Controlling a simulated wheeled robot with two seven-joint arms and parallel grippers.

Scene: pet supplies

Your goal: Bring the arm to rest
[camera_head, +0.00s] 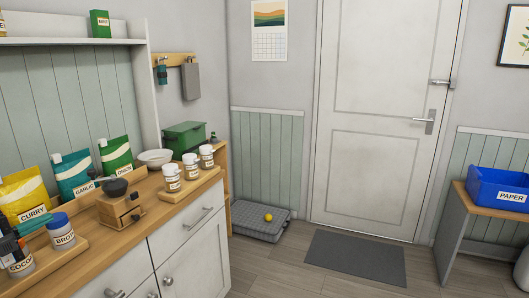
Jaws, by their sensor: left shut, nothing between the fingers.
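My left gripper (12,243) shows in part at the left edge of the head view, dark and small. It is shut and empty, close above the jar labelled COCO (18,262) at the near end of the wooden counter (95,245). The gap between the gripper and that jar is hard to judge. The rest of my left arm is mostly out of the frame. My right gripper is not in view.
A jar with a blue lid (61,232) and a yellow CURRY pouch (25,196) stand near the gripper. A wooden drawer box (121,208) with a dark bowl on top stands farther right. Open floor (250,268) lies beyond the counter.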

